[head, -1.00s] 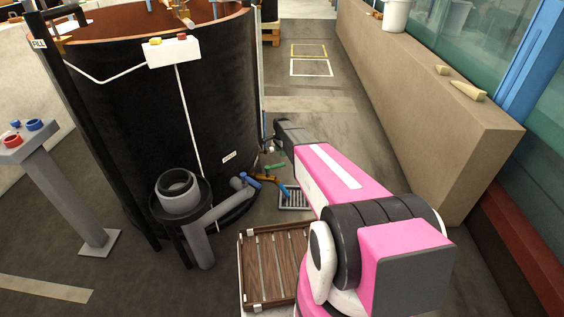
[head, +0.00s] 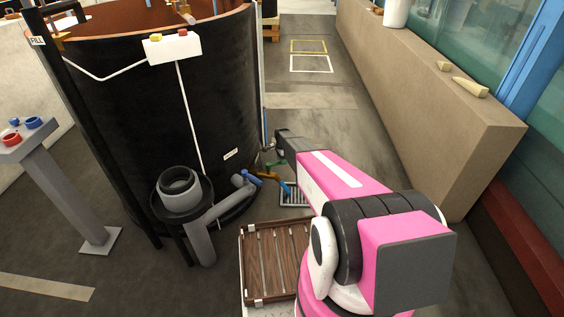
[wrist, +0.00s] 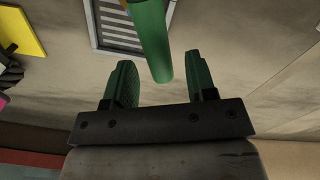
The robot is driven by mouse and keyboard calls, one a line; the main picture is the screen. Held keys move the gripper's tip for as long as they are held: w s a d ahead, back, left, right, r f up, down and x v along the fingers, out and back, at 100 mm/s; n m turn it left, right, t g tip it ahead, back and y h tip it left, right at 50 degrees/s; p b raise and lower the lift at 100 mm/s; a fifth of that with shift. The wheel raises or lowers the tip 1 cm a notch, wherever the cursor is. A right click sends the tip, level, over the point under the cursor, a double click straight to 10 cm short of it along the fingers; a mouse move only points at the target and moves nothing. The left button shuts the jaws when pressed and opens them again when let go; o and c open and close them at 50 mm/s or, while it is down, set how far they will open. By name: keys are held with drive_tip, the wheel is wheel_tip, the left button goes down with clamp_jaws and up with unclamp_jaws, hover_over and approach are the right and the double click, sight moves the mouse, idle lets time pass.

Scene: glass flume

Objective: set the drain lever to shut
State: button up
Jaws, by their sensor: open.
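A green bar (wrist: 152,38), which looks like the drain lever's handle, comes down from the top of the wrist view and ends between my open fingers. My gripper (wrist: 158,68) has green fingers, one on each side of the bar, with gaps showing; whether the bar is within their depth I cannot tell. In the head view the green bar (head: 275,163) shows small at the tank's lower right, by an orange pipe (head: 267,175) and a blue handle (head: 250,177). My gripper (head: 269,149) is just above it there, partly hidden by my arm. Lever markings are unreadable.
The black tank (head: 170,105) stands left of my arm. A floor grate (head: 293,196) lies below the pipe, also in the wrist view (wrist: 122,25). A slatted wooden tray (head: 275,258) is nearer.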

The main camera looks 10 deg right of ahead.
drive_tip(key=shift+f, duration=0.7)
clamp_jaws()
drive_tip(key=w+a+n, duration=0.5)
drive_tip(key=w+n, duration=0.1)
drive_tip(key=n, duration=0.5)
drive_tip(key=shift+a, duration=0.2)
drive_tip(key=shift+w, duration=0.1)
unclamp_jaws()
drive_tip(key=shift+a, duration=0.1)
